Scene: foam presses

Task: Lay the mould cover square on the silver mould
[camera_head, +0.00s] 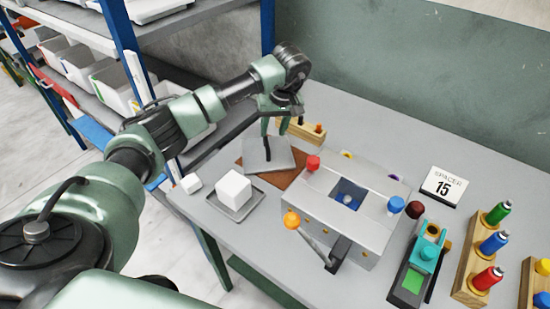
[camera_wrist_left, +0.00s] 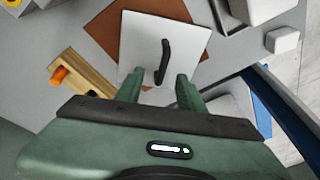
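The mould cover (camera_head: 281,160) is a flat grey square plate with a dark upright handle (camera_wrist_left: 163,62). It lies partly on a brown mat (camera_head: 284,181), and it also shows in the left wrist view (camera_wrist_left: 188,42). The silver mould (camera_head: 327,183) is a block with a square opening in its top, to the right of the cover. Something blue shows inside the opening. My left gripper (camera_head: 275,122) is above the far edge of the cover. Its two fingers (camera_wrist_left: 159,92) are apart with nothing between them, and the handle stands just beyond their tips. My right gripper is not in view.
A red knob (camera_head: 313,163), a blue knob (camera_head: 396,204) and an orange-ended lever (camera_head: 292,219) are on the mould. A white cube (camera_head: 234,187) sits on a small tray. A teal device (camera_head: 424,258), a spacer sign (camera_head: 443,186) and wooden bottle stands (camera_head: 467,285) stand to the right.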

